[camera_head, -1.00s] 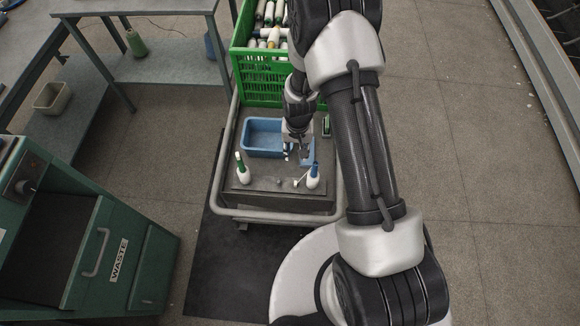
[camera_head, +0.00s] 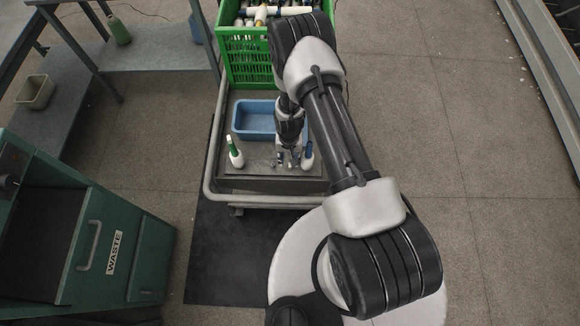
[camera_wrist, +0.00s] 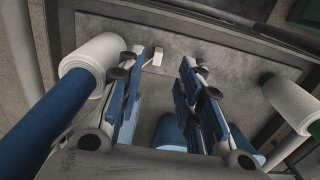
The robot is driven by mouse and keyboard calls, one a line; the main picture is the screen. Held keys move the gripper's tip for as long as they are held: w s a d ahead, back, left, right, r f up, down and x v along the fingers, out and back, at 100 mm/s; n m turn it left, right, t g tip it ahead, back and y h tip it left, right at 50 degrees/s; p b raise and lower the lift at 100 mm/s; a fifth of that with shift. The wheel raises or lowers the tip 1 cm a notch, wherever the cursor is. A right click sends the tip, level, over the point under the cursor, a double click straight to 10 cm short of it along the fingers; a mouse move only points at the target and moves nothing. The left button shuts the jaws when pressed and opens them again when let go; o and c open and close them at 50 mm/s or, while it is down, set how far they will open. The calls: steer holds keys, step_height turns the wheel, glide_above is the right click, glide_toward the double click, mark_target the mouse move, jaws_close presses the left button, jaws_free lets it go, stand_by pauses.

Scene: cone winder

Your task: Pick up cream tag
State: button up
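A small cream tag (camera_wrist: 157,58) lies on the grey cart top in the wrist view, just beyond my left fingertip and toward the gap between the fingers. My gripper (camera_wrist: 167,62) is open, with nothing between its fingers; I cannot tell if the left finger touches the tag. In the head view, my gripper (camera_head: 288,163) is low over the front part of the cart, between two bobbins. I cannot make out the tag in that view.
A white bobbin with a blue tube (camera_wrist: 92,62) stands close to my left finger; a green-tipped bobbin (camera_wrist: 290,100) is farther right. A blue bin (camera_head: 240,132) and a green crate (camera_head: 232,72) are behind. A green waste cabinet (camera_head: 150,262) stands left.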

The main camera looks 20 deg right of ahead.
mark_target(290, 165)
step_height(290, 165, down, 5)
steer(key=shift+d+f+b, duration=0.15)
steer(key=shift+f+b, duration=0.05)
steer(key=shift+b, duration=0.8)
steer(key=shift+r, duration=0.1)
steer(key=shift+c, duration=0.5)
steer(key=c, duration=0.7)
